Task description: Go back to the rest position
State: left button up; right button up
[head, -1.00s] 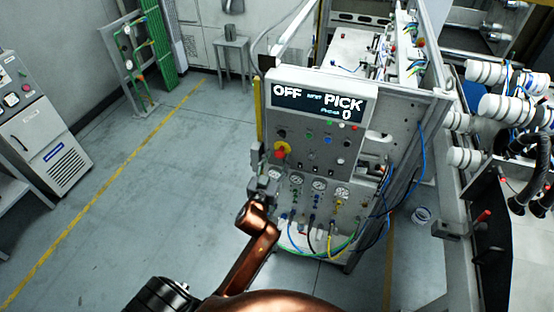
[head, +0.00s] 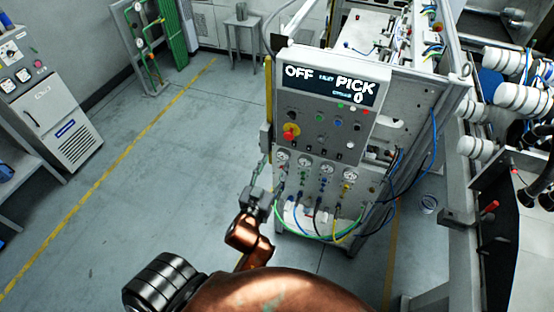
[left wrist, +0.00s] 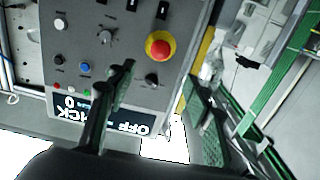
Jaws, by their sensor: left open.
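My left gripper (head: 262,180) is at the lower left edge of the grey control panel (head: 318,150) in the head view, on a bent copper-coloured arm. Its fingers are apart with nothing between them; they also show in the left wrist view (left wrist: 165,95). The panel's display (head: 330,86) reads OFF, PICK and 0. A red stop button on a yellow base (head: 291,131) sits on the panel, left of several small buttons; it also shows upper middle in the left wrist view (left wrist: 159,47). My right gripper is out of view.
Gauges (head: 304,167) and looping hoses (head: 320,232) hang low on the panel front, close to the gripper's right. White rollers (head: 522,98) stand at the right. A grey cabinet (head: 55,115) stands far left. The floor (head: 165,165) between is clear.

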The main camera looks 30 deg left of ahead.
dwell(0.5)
